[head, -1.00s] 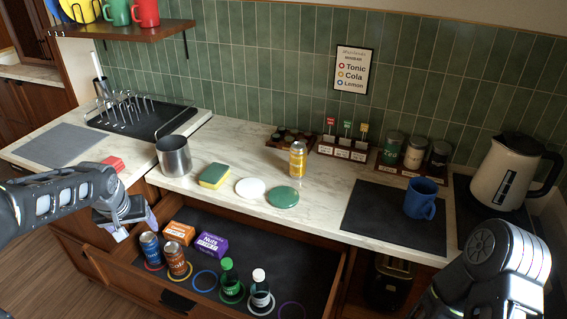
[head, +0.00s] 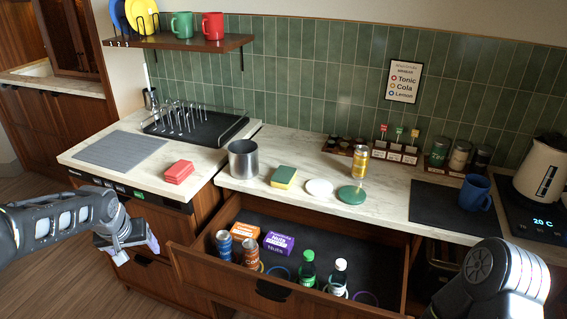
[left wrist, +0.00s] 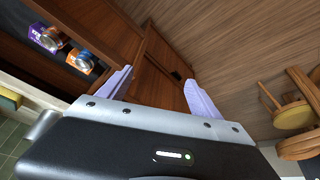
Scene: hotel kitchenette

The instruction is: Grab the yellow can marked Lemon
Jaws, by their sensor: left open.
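The yellow can (head: 361,163) with a silver top stands upright on the marble counter, behind the green disc. Its label is too small to read in the head view. My left gripper (head: 137,250) is open and empty, low in front of the cabinets, left of the open drawer and well away from the can. Its two pale purple fingers (left wrist: 159,90) show spread apart in the left wrist view with nothing between them. My right arm shows at the lower right of the head view, but its gripper is out of the picture.
The open drawer (head: 190,268) holds cans, bottles and an orange and a purple box (head: 278,243). Near the yellow can are a green disc (head: 351,195), white disc (head: 319,187), sponge (head: 284,177), steel pot (head: 243,160) and spice rack. A blue mug (head: 475,192) stands right.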

